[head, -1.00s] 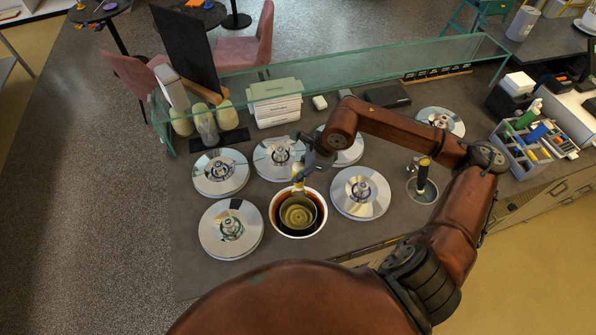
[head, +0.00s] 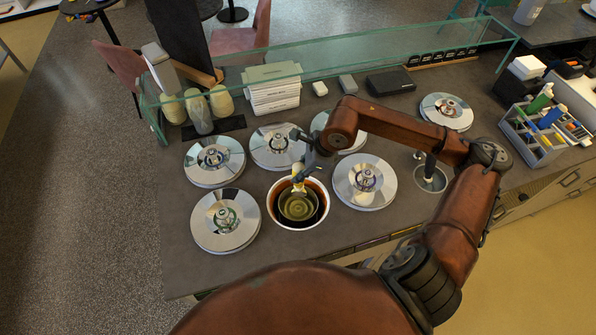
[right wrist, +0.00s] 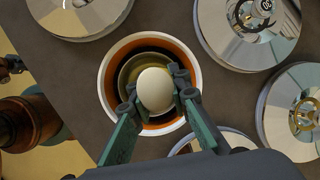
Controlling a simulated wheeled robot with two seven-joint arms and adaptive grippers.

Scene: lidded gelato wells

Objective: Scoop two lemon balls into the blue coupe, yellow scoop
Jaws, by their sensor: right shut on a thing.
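My right gripper (head: 302,168) is shut on the pale yellowish handle of a scoop (head: 298,173), above the open well (head: 271,205). In the right wrist view, the handle's rounded cream end (right wrist: 155,90) sits between the fingertips (right wrist: 157,96). The scoop's lower end is hidden or too small to make out. The well has a white rim, orange-brown inner walls and an olive-yellow round inside (head: 298,207). Whether the scoop touches its contents I cannot tell. I cannot make out a blue coupe. My left gripper is not in view.
Several wells around it have shiny lids, including one left (head: 225,220) and one right (head: 364,182). A dark-handled tool (head: 430,165) stands in a small round well at right. A glass guard (head: 330,72) runs along the back. A caddy (head: 540,140) stands at far right.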

